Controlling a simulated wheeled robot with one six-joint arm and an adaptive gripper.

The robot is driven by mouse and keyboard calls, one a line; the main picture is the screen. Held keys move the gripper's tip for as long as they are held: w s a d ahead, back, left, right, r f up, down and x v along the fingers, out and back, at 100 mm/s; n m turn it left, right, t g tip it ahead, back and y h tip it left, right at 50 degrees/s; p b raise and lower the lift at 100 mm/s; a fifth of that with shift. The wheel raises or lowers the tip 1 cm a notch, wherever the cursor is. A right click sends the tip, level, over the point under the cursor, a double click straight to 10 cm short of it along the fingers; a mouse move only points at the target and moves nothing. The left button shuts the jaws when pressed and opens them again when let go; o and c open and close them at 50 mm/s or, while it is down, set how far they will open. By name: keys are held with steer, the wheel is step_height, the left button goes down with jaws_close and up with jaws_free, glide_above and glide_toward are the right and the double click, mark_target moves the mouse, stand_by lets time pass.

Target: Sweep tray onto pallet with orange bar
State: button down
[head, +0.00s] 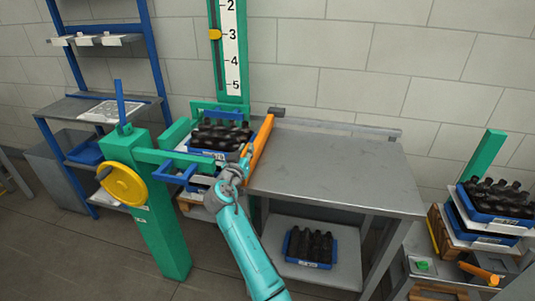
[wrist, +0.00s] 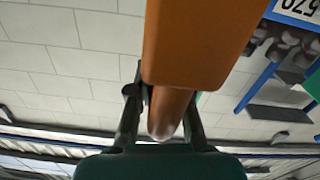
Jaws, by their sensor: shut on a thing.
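The orange bar (head: 262,138) stands tilted at the left end of the grey table, just right of a blue tray (head: 203,153) of dark amber bottles. I cannot tell whether bar and tray touch. The tray sits at the green frame. My gripper (head: 243,166) is shut on the bar's handle, and the bar fills the upper middle of the wrist view (wrist: 200,45). My gripper's fingers (wrist: 163,115) show on both sides of the handle there. A tray corner with a number label (wrist: 298,8) shows at the upper right. Which surface is the pallet is unclear.
The grey table top (head: 335,170) is bare. Another bottle tray (head: 309,262) is on its lower shelf. Stacked bottle trays (head: 490,217) stand at the right. A green post with a yellow wheel (head: 122,185) and blue shelving (head: 150,50) stand left.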

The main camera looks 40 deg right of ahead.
steer(key=w+a, duration=0.4)
steer(key=w, duration=0.2)
steer(key=shift+a, duration=0.2)
steer(key=c, duration=1.1)
jaws_free()
steer(key=shift+s+a, duration=0.1)
steer(key=v, duration=1.1)
steer(key=shift+s+a, duration=0.2)
steer(key=shift+a, duration=0.1)
